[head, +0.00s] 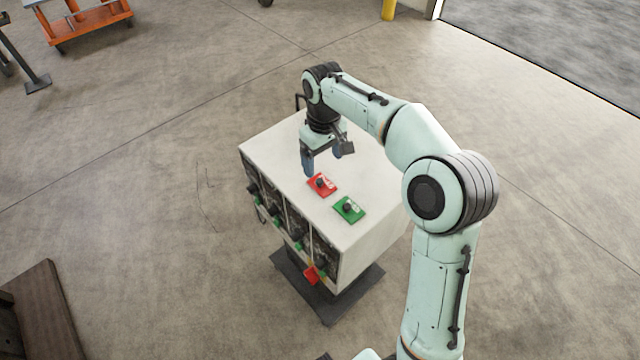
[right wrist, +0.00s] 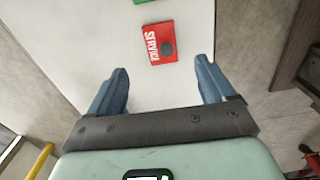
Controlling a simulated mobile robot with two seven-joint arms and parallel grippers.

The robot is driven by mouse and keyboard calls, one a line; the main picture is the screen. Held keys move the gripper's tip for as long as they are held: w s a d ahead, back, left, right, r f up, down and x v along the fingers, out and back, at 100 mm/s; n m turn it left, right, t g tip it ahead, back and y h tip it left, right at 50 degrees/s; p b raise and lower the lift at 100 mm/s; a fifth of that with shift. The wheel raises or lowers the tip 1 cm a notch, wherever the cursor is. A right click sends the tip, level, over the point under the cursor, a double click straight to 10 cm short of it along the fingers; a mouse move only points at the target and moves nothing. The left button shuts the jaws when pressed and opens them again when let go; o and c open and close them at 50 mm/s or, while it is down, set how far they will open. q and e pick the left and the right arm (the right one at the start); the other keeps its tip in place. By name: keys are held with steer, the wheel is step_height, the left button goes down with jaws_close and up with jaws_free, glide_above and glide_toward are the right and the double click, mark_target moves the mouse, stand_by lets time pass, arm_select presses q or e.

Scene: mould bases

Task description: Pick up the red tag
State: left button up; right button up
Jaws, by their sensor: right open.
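The red tag (head: 322,185) lies on the white top of a box-shaped cabinet (head: 365,228), near its front edge. It has white lettering and a dark round knob, and it also shows in the right wrist view (right wrist: 155,44). My right gripper (head: 325,168) is above the cabinet top, just behind and beside the tag in the head view. In the right wrist view its two blue fingers (right wrist: 163,82) are spread apart with nothing between them, and the tag lies beyond the fingertips. My left gripper is not in view.
A green tag (head: 348,209) with a dark knob lies right of the red tag. The cabinet front carries dark panels, small green parts and another red piece (head: 311,274) low down. An orange cart (head: 88,22) stands far left. The floor around the cabinet is mostly clear.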

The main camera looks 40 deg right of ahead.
mark_target(322, 179)
step_height(322, 179, down, 3)
steer(key=shift+w+r, duration=0.1)
steer(key=shift+w, duration=0.05)
step_height(322, 179, down, 5)
steer(key=shift+f+b, duration=0.1)
steer(key=shift+b, duration=0.3)
steer(key=shift+a, duration=0.1)
steer(key=c, duration=1.1)
